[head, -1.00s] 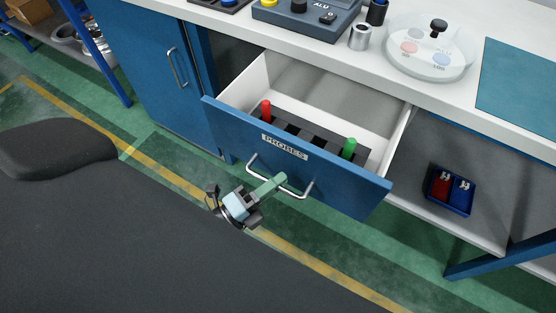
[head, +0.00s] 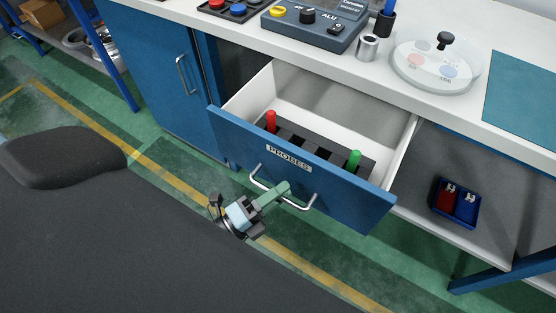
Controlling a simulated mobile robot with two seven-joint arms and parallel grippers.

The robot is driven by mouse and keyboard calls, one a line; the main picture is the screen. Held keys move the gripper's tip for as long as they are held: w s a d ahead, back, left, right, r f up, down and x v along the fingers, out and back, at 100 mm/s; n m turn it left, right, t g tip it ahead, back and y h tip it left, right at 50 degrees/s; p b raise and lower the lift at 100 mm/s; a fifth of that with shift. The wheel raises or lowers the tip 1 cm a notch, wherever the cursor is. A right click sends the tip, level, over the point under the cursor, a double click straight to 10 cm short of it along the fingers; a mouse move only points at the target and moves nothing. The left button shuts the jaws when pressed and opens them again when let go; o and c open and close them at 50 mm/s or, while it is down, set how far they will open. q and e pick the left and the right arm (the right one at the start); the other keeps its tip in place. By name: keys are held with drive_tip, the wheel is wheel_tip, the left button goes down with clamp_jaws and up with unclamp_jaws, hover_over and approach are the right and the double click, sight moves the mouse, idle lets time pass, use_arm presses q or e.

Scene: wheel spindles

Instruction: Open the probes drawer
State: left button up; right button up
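The probes drawer (head: 336,184) has a blue front with a PROBES label and is pulled well out of the bench. Inside its white walls, a dark rack holds a red probe (head: 271,121) and a green probe (head: 353,160). The silver bar handle (head: 301,207) is on the drawer front below the label. My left gripper (head: 284,189) reaches the middle of this handle from the lower left. Its pale green fingers cross the bar and look closed on it, with the far finger largely hidden. My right gripper is not in view.
The white benchtop (head: 395,103) carries a blue-grey ALU device (head: 314,27), a metal cup (head: 368,47), a round clear-lidded dish (head: 436,68) and a teal mat (head: 527,95). A blue cabinet door (head: 165,90) stands left of the drawer. A blue bin (head: 456,203) sits on the lower shelf at right.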

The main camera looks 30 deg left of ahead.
use_arm(q)
drive_tip(key=b+v, duration=0.1)
drive_tip(key=v, duration=0.6)
drive_tip(key=shift+s+a, duration=0.15)
drive_tip(key=shift+s, duration=0.2)
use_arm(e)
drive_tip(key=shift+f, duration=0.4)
use_arm(q)
drive_tip(key=shift+f, duration=0.1)
